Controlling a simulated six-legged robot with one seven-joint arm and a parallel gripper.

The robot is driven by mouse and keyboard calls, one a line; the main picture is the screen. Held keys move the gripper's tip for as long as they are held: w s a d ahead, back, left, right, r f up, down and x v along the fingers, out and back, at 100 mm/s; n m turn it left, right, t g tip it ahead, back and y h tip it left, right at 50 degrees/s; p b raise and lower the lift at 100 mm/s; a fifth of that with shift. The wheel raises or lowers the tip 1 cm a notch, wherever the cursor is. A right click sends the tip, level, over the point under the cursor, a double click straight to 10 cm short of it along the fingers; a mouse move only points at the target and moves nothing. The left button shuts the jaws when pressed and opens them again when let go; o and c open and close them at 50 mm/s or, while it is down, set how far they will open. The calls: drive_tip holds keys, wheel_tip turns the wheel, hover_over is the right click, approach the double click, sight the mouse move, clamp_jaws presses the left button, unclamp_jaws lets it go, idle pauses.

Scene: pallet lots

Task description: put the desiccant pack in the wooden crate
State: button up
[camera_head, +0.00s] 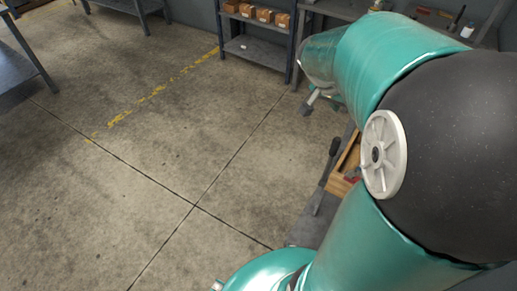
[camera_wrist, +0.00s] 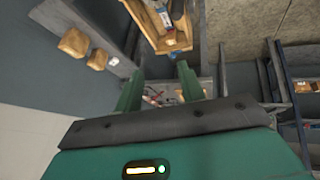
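The wooden crate (camera_wrist: 174,43) shows at the top of the wrist view, with a blue item and a whitish item inside. In the head view a wooden box (camera_head: 341,185), which looks like the same crate, is partly hidden behind my arm. My gripper (camera_wrist: 160,88) has its two green fingers apart, with nothing held between them. The crate lies beyond the fingertips, apart from them. I cannot identify the desiccant pack with certainty; a small white item (camera_wrist: 113,61) lies on a grey surface at the left of the wrist view.
A shelf rack (camera_head: 255,47) with several brown boxes stands at the back in the head view. A workbench (camera_head: 335,10) stands right of it. Brown packages (camera_wrist: 74,42) lie left in the wrist view. A table (camera_head: 20,70) stands far left; open concrete floor lies between.

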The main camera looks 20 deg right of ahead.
drive_tip(key=s+a+r+n+t+y, duration=0.1)
drive_tip(key=a+n, duration=0.5)
drive_tip(key=a, duration=0.8)
wheel_tip(320, 180, up, 2)
drive_tip(key=shift+s+a+r+t+y, duration=0.15)
drive_tip(key=shift+s+a+t+y, duration=0.1)
drive_tip(key=shift+t+y, duration=0.7)
drive_tip(key=shift+o, duration=1.1)
drive_tip(key=s+a+n+t+y, duration=0.1)
drive_tip(key=s+a+n+y, duration=0.1)
drive_tip(key=a, duration=0.4)
drive_tip(key=s+a+r+n+t+y, duration=0.1)
drive_tip(key=s+a+n+t, duration=0.1)
drive_tip(key=a+n, duration=0.3)
drive_tip(key=shift+s+a+y, duration=0.35)
drive_tip(key=shift+s+a, duration=0.2)
drive_tip(key=shift+a, duration=0.55)
drive_tip(key=o, duration=0.4)
drive_tip(key=shift+s+a+r, duration=0.1)
drive_tip(key=shift+a, duration=0.05)
drive_tip(key=shift+o, duration=1.4)
